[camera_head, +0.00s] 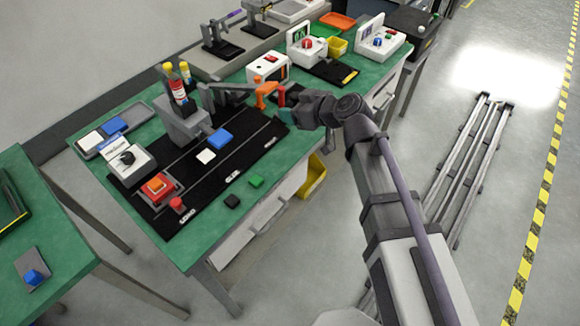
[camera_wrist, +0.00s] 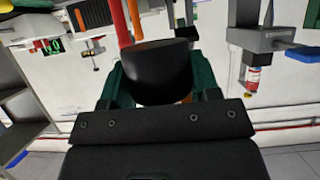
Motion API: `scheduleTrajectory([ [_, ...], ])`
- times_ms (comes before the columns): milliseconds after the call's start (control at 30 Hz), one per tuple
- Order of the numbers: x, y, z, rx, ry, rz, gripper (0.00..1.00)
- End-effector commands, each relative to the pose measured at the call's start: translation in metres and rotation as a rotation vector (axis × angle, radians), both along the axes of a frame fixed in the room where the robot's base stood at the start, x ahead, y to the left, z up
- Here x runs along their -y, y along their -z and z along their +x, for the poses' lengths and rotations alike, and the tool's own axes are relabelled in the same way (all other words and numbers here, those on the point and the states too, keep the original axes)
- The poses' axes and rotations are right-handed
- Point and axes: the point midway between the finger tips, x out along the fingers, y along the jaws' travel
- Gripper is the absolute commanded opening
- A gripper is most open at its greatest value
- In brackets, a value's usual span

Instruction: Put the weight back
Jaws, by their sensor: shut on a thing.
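A black, rounded block that looks like the weight (camera_wrist: 155,72) sits between the green fingers of my gripper (camera_wrist: 158,85) in the wrist view. My gripper is shut on it. In the head view the held block is mostly hidden by the fingers. I cannot tell whether it touches the bracket.
The grey arm joins a grey block (camera_head: 183,124) with red and yellow-capped cylinders. The green bench (camera_head: 255,205) has a dial box (camera_head: 128,160) at left.

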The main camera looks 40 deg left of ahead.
Motion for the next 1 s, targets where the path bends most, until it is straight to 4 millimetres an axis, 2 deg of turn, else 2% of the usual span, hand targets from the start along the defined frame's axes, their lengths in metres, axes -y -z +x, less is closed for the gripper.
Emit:
scheduleTrajectory([
  [33, 0.002, 0.008, -0.001, -0.001, -0.002, 0.0, 0.0],
  [167, 0.002, 0.007, -0.002, -0.001, -0.005, 0.0, 0.0],
  [267, 0.002, 0.016, -0.002, -0.002, -0.006, 0.0, 0.0],
  [500, 0.002, 0.069, -0.002, -0.001, -0.005, 0.0, 0.0],
  [700, 0.002, 0.072, -0.002, -0.002, -0.006, 0.0, 0.0],
  [900, 0.002, 0.108, -0.002, -0.001, -0.005, 0.0, 0.0],
  [1000, 0.002, 0.11, -0.002, -0.001, -0.005, 0.0, 0.0],
])
